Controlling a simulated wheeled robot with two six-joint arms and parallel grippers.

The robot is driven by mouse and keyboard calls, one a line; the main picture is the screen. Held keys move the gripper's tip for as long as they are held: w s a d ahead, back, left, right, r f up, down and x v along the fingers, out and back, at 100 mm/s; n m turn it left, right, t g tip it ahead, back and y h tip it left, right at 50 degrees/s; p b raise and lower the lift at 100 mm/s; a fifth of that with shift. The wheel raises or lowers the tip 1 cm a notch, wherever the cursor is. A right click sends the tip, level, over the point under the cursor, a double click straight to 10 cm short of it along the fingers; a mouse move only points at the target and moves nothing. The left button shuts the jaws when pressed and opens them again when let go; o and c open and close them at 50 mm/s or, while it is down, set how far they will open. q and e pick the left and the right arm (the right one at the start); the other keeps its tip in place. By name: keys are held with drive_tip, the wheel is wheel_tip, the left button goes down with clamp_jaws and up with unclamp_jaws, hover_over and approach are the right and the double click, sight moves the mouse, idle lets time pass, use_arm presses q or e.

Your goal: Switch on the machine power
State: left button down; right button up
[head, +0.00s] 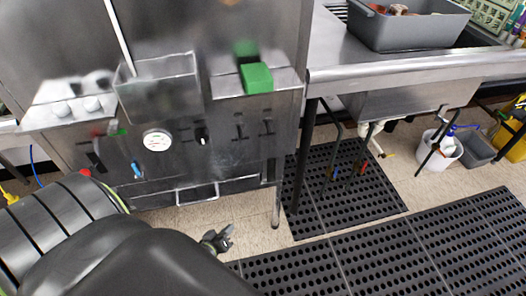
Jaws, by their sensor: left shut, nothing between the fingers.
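The steel machine (225,160) fills the left and middle of the head view. Its front panel carries a round white gauge (158,140), a black knob (201,137), a small blue control (137,170), a red button (86,172) and dark controls at the left. I cannot tell which control is the power switch. My left gripper (225,238) is shut and empty, low in front of the machine and apart from it. My left arm covers the lower left of the view. My right gripper is not in view.
A green block (257,78) sits on the machine's front ledge. A steel counter (400,62) with a grey tub (410,28) stands at the right, pipes beneath it. Black perforated mats (400,250) cover the floor. A white bucket (440,158) stands at the right.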

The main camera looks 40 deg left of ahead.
sight(268, 128)
use_arm(q)
drive_tip(key=w+r+n+t+b, duration=0.2)
drive_tip(key=r+n+t, duration=0.1)
drive_tip(key=r, duration=0.4)
drive_tip(key=w+r+n+t+h+b, duration=0.1)
drive_tip(key=w+r+n+t+b, duration=0.1)
drive_tip(key=r+t, duration=0.3)
drive_tip(key=w+r+n+t+h+b, duration=0.1)
drive_tip(key=r+n+t, duration=0.3)
drive_tip(key=r, duration=0.6)
drive_tip(key=shift+w+a+r+t+b, duration=0.4)
drive_tip(key=shift+w+t+b, duration=0.1)
drive_tip(key=shift+w+b, duration=0.35)
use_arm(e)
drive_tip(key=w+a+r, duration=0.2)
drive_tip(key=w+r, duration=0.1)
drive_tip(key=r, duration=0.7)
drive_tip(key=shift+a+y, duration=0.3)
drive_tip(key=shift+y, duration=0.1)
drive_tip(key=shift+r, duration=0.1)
